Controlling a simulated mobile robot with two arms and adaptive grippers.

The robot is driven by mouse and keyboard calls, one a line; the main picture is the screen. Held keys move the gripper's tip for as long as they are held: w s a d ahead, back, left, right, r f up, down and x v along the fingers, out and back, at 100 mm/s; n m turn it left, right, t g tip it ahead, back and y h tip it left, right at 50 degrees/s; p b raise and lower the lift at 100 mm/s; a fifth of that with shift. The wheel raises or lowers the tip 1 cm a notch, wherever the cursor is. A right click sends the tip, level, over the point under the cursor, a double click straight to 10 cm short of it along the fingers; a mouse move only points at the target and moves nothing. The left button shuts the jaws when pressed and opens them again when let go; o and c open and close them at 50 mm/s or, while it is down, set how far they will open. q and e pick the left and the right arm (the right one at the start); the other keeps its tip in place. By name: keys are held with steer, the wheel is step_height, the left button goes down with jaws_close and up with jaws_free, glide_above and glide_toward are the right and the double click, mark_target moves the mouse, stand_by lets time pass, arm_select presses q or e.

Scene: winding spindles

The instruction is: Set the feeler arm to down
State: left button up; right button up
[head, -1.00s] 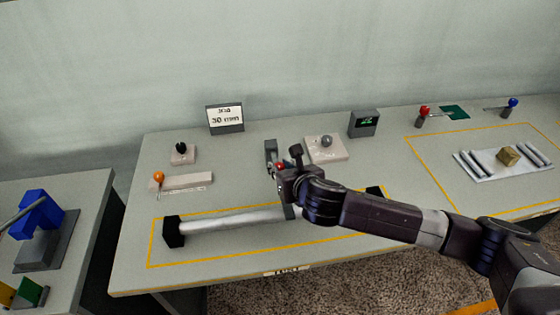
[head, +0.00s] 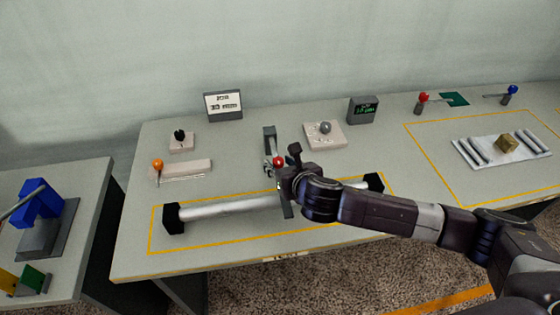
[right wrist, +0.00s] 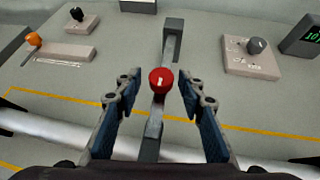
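The feeler arm appears to be the grey bar with a red knob (head: 278,161) near the middle of the table. In the right wrist view the red knob (right wrist: 161,80) sits between my fingers, and the grey bar (right wrist: 171,47) runs from a grey block at the back toward the silver roller. My right gripper (right wrist: 159,88) is open, with a finger on each side of the knob and visible gaps. The silver roller (head: 230,206) lies between black end blocks; my gripper hides part of it. My left gripper is not in view.
Left of the bar are an orange-knobbed lever (head: 158,164) and a black-knobbed box (head: 180,137). Right of it are a grey-knobbed plate (head: 325,135) and a green-lit display (head: 362,110). A sign (head: 223,106) stands behind. A tray (head: 490,160) with rods lies far right.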

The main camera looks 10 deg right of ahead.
steer(key=shift+w+r, duration=0.1)
steer(key=shift+r, duration=0.1)
steer(key=shift+s+d+r, duration=0.1)
steer(key=shift+s+r, duration=0.05)
steer(key=shift+s, duration=0.1)
steer(key=v, duration=1.1)
steer(key=shift+s, duration=0.2)
